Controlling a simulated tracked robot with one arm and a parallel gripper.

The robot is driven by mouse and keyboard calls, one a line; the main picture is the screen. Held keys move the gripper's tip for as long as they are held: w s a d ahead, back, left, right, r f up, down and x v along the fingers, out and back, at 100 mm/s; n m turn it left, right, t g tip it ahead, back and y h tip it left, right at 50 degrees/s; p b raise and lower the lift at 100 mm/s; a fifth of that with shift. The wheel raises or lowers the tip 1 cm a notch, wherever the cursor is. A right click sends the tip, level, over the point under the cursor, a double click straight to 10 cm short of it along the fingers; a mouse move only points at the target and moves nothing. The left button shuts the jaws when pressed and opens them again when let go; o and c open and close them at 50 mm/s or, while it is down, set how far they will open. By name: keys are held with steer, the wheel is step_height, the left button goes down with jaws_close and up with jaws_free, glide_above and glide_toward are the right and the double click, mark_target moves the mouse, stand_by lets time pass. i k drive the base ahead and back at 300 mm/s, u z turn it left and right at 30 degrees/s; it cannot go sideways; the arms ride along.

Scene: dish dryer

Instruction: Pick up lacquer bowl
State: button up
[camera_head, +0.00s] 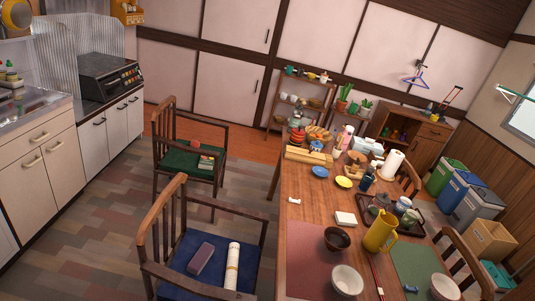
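A dark brown bowl with a reddish-brown inside (337,239), which looks like the lacquer bowl, stands upright on the wooden dining table (305,215). It is at the back edge of a dark red placemat (305,262). It looks empty. A white bowl (347,281) stands just in front of it, and a yellow pitcher (380,234) stands to its right. My gripper is not in view, so its state and its place relative to the bowl do not show.
A chair with a blue seat (190,262) stands left of the table, and one with a green seat (178,158) is behind it. Dishes, a tray (418,231) and bottles crowd the table's far half. Patchwork floor (75,225) is clear at left.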

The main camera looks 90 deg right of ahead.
mark_target(335, 239)
steer(key=z, duration=0.05)
steer(key=i, duration=2.25)
steer(key=z, duration=4.75)
steer(key=i, duration=1.05)
